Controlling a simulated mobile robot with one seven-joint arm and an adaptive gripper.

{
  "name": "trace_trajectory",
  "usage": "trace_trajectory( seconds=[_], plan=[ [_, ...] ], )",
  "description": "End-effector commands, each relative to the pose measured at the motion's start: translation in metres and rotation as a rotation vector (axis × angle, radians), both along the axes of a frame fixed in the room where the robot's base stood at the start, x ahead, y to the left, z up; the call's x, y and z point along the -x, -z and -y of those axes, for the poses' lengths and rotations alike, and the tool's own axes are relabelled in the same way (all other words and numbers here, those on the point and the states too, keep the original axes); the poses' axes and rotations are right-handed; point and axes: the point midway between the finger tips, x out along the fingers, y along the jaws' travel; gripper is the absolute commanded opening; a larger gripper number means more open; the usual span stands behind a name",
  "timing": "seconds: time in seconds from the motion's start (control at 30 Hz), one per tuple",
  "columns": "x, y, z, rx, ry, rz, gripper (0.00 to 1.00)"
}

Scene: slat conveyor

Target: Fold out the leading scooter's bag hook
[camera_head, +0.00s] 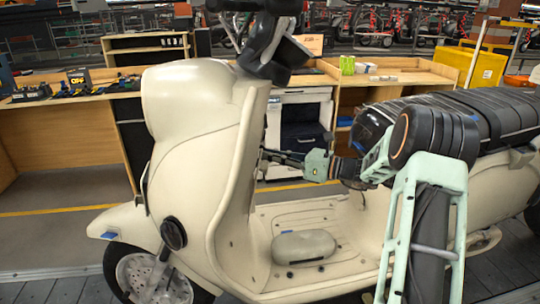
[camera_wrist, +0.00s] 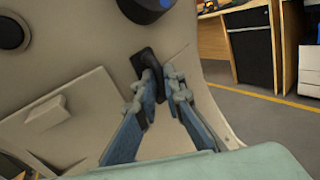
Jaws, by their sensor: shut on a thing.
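The cream scooter (camera_head: 195,105) stands across the head view, its front at the left. In the wrist view, its black bag hook (camera_wrist: 143,62) sits on the cream inner face of the leg shield (camera_wrist: 90,55). My gripper (camera_wrist: 160,84) has its two blue-grey fingers closed around the dark, protruding part of the hook. Its fingertips are right at the shield. In the head view, my gripper (camera_head: 268,156) reaches left to the inner side of the leg shield, below the handlebar. The hook is hidden there. I cannot tell the hook's exact angle.
A dark blue-black round part (camera_wrist: 146,8) is just above the hook. A panel outline (camera_wrist: 60,112) lies to its left. The black seat (camera_head: 490,112) is behind my arm. A beige rounded object (camera_head: 303,247) lies on the footboard. Wooden workbenches (camera_head: 75,135) stand behind.

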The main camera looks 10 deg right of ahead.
Motion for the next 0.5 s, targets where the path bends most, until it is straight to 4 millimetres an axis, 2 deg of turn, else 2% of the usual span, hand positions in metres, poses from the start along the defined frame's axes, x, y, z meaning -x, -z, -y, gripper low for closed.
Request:
trace_trajectory(
  seconds=[0.27, 0.5],
  plan=[
    [0.0002, 0.0011, 0.0007, -0.012, 0.000, 0.000, 0.00],
    [0.0003, 0.0059, 0.0044, -0.103, 0.001, -0.002, 0.00]
  ],
)
